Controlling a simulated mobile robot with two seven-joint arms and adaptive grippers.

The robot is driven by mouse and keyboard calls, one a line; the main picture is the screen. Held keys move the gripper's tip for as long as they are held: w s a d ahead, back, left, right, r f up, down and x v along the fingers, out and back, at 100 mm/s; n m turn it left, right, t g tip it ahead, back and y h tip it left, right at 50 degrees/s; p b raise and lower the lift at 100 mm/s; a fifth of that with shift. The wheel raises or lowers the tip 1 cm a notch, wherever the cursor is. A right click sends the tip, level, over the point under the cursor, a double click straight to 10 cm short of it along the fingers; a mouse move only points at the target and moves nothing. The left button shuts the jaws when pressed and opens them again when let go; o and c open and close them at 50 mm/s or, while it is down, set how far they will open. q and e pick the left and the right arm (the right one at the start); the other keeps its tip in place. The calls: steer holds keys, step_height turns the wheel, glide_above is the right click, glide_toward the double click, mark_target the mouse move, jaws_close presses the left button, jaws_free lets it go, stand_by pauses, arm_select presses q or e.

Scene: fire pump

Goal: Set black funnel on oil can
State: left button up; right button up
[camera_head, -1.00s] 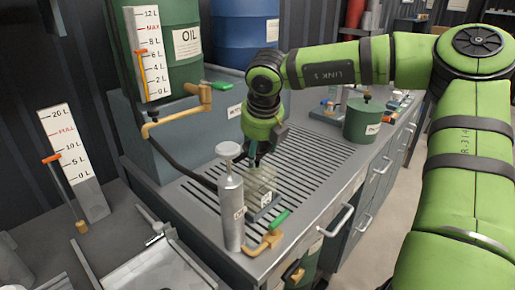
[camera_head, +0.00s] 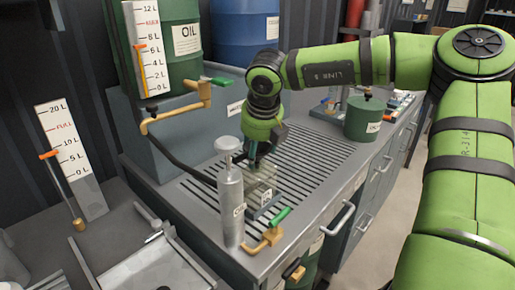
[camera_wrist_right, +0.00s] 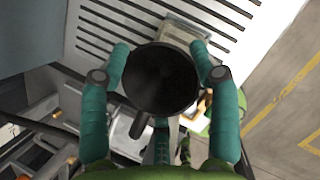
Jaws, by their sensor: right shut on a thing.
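The black funnel (camera_wrist_right: 160,80) fills the middle of the right wrist view, seen from above, with a short dark tab towards the lower side. My right gripper (camera_wrist_right: 160,70) is shut on it, with a teal finger on each side. In the head view the right gripper (camera_head: 256,162) points down over the slotted bench, above a pale box-shaped can (camera_head: 264,191) with a small label. I cannot tell surely that this is the oil can, or whether the funnel touches it. The funnel is hardly visible in the head view. My left gripper is not in view.
A silver cylinder (camera_head: 231,205) with a round top stands just left of the gripper. A brass tap with green handle (camera_head: 268,232) is at the bench's front edge. A green canister (camera_head: 362,119) stands farther right. The slotted top (camera_head: 310,155) between is clear.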

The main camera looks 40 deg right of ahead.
steer(key=o, duration=0.8)
steer(key=shift+c, duration=0.2)
steer(key=shift+r, duration=0.1)
steer(key=p+v, duration=0.3)
steer(key=v, duration=0.8)
steer(key=shift+p, duration=0.3)
